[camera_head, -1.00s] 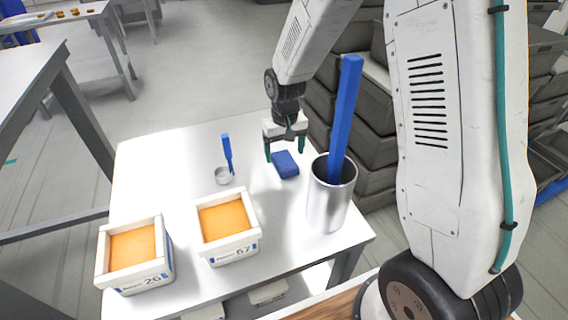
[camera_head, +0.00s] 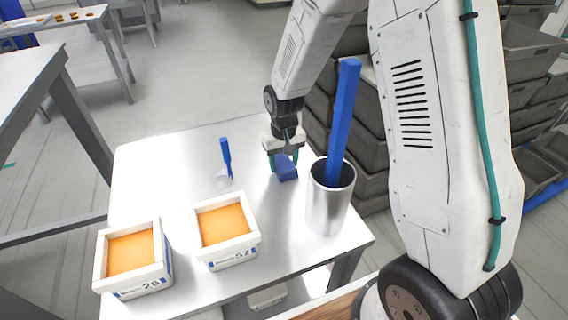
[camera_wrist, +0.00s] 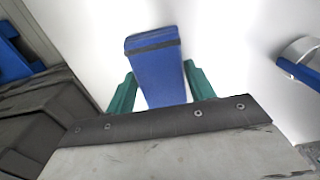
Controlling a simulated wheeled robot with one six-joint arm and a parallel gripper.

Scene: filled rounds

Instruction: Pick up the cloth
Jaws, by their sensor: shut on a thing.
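The cloth is a folded blue pad (camera_head: 286,171) on the white table (camera_head: 180,175), between the small cup and the tall metal cylinder. My gripper (camera_head: 284,160) is low over the table and shut on the cloth. In the wrist view the cloth (camera_wrist: 157,68) sits between the green fingertips (camera_wrist: 160,88), with a dark band across its far end. I cannot tell whether the cloth is touching the table or just clear of it.
A metal cylinder (camera_head: 328,205) holding a long blue bar (camera_head: 342,110) stands close right of my gripper. A small cup (camera_head: 223,181) with a blue-handled tool (camera_head: 226,152) stands left. Two white boxes with orange contents (camera_head: 133,253) (camera_head: 226,226) stand in front. Grey crates (camera_head: 372,165) are behind.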

